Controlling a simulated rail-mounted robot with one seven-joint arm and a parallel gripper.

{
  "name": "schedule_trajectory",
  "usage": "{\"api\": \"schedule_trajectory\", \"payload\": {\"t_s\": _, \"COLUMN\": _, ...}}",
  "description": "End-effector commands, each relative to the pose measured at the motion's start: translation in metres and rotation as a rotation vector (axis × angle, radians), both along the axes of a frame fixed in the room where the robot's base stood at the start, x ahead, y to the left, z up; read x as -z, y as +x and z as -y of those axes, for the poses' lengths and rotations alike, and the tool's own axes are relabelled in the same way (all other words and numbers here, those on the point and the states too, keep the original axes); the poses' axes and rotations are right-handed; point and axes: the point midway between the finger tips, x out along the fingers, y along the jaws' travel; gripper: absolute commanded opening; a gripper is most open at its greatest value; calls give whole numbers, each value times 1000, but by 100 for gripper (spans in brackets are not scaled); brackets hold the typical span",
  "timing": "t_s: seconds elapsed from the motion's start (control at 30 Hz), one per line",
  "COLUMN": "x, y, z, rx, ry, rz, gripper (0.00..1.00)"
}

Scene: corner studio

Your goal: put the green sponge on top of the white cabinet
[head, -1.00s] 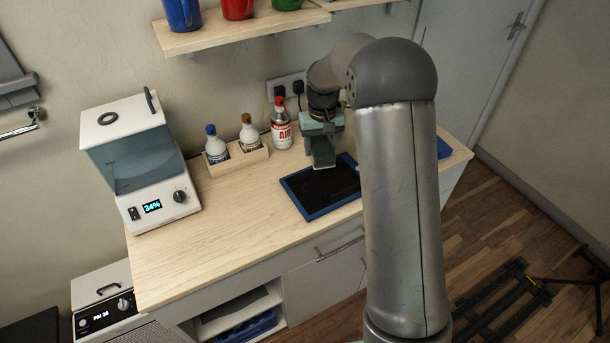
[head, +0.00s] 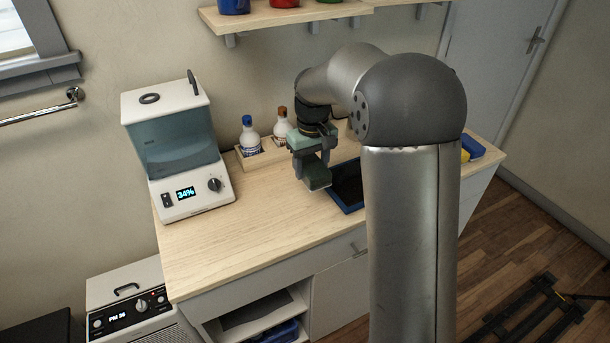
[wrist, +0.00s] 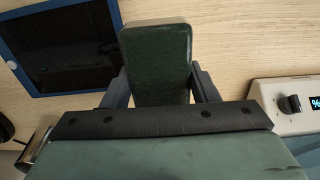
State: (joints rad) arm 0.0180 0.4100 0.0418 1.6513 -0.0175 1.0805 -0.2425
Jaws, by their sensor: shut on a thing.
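The green sponge (head: 316,177) is held between the two fingers of my gripper (head: 311,166), above the wooden counter at the left edge of the dark tray. In the wrist view, the sponge (wrist: 157,62) is dark green and juts out past the fingers, with counter wood behind it. A boxy white cabinet (head: 165,97) with tinted see-through sides and a display reading 34% stands on the counter's left end. Its top is flat and white, with a dark ring and a handle on it. My gripper is to the right of this cabinet.
A blue-rimmed dark tray (head: 350,207) lies right of my gripper, partly hidden by my arm. A wooden rack (head: 262,159) with bottles stands behind. A shelf (head: 270,19) with mugs hangs above. The counter (head: 240,225) is clear between cabinet and tray.

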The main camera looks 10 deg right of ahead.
Motion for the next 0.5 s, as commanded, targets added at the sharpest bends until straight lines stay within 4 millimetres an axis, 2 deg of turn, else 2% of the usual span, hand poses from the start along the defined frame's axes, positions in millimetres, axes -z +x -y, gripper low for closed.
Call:
{"api": "schedule_trajectory", "payload": {"t_s": 0.03, "x": 9, "y": 10, "z": -3, "rx": -2, "ry": 0, "rz": -5, "gripper": 29}}
{"api": "schedule_trajectory", "payload": {"t_s": 0.2, "x": 39, "y": 34, "z": -8, "rx": -1, "ry": -1, "rz": -3, "gripper": 29}}
{"api": "schedule_trajectory", "payload": {"t_s": 0.5, "x": 60, "y": 50, "z": -12, "rx": 0, "ry": -1, "rz": 0, "gripper": 29}}
